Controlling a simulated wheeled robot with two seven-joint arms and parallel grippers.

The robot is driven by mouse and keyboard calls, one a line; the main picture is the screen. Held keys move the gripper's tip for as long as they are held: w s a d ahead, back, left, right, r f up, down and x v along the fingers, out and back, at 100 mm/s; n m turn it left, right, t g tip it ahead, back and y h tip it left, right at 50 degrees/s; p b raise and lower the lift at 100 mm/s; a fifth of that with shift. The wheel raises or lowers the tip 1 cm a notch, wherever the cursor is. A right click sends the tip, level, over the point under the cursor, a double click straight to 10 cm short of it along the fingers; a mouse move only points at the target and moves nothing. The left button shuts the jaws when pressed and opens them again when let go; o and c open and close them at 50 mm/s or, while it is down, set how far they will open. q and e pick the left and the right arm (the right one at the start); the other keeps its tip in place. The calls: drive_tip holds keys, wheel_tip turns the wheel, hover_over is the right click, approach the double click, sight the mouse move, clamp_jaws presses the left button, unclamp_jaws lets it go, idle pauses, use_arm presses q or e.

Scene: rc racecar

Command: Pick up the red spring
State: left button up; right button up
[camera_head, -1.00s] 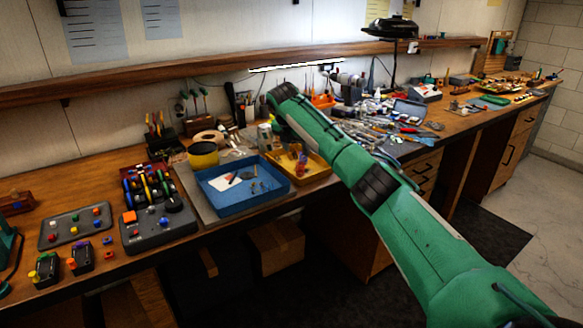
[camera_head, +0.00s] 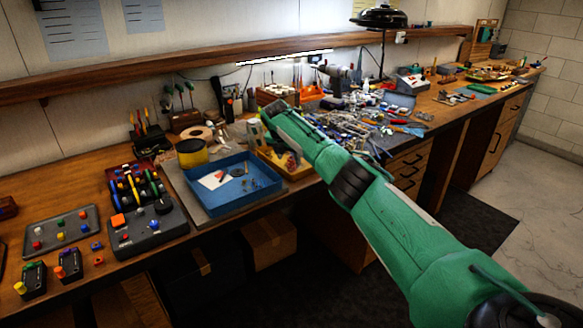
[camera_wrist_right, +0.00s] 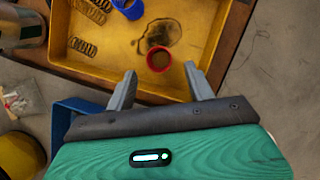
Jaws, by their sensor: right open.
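The red spring (camera_wrist_right: 158,59) stands in the yellow tray (camera_wrist_right: 110,62) in the right wrist view, seen from above as a red ring. My right gripper (camera_wrist_right: 161,72) is open and empty. Its two fingertips point at the spring, one to each side and slightly nearer the camera; no contact shows. In the head view the yellow tray (camera_head: 305,172) is partly hidden behind my right arm, and the fingers cannot be made out. My left gripper is not in view.
A blue spring (camera_wrist_right: 128,7) and dark coil springs (camera_wrist_right: 84,46) lie in the tray. A blue tray (camera_head: 235,205) stands just left of it, with a yellow-black round container (camera_head: 192,153) behind. Tools crowd the bench further right.

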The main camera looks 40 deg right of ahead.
sight(290, 171)
drive_tip(key=shift+x, duration=2.05)
drive_tip(key=shift+s, duration=0.1)
drive_tip(key=c, duration=1)
